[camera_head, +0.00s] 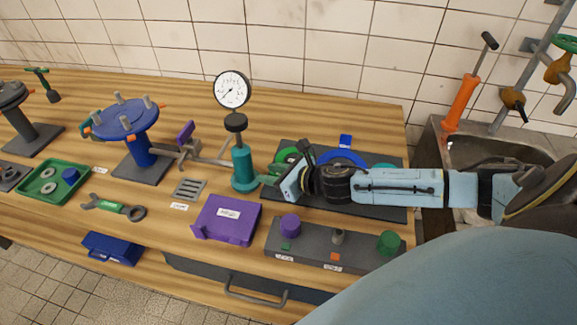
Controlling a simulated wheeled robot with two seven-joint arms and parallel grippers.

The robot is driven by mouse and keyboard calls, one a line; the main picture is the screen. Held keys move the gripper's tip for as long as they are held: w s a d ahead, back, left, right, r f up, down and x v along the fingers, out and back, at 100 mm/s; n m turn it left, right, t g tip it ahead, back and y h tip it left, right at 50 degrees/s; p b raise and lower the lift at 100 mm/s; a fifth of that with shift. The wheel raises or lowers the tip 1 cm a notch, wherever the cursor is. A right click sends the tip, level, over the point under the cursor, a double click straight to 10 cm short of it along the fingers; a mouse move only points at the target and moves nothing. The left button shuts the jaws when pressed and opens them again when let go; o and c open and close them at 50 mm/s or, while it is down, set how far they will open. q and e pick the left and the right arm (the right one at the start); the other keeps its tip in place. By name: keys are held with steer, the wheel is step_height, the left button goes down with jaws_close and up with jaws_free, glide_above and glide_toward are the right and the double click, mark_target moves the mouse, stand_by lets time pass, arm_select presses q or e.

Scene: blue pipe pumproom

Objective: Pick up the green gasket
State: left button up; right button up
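A green ring, which looks like the green gasket (285,155), lies at the left back of a dark mat (378,206). My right gripper (284,181) reaches in from the right, low over the mat's left part, and hides part of the ring's front side. I cannot tell whether it touches the ring or how far its fingers are apart. A blue ring (342,157) and a teal ring (383,167) lie farther right on the mat, partly behind my arm. My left gripper is out of view.
A teal pump with a gauge (242,168) stands close left of my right gripper. A purple box (226,220) and a grey block with coloured knobs (312,243) are in front. A blue-topped stand (143,155) and green tray (70,165) are left; a sink (460,150) is right.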

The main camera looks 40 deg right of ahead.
jaws_close()
steer(key=shift+r, duration=0.15)
step_height(320, 180, up, 28)
steer(key=p, duration=0.9)
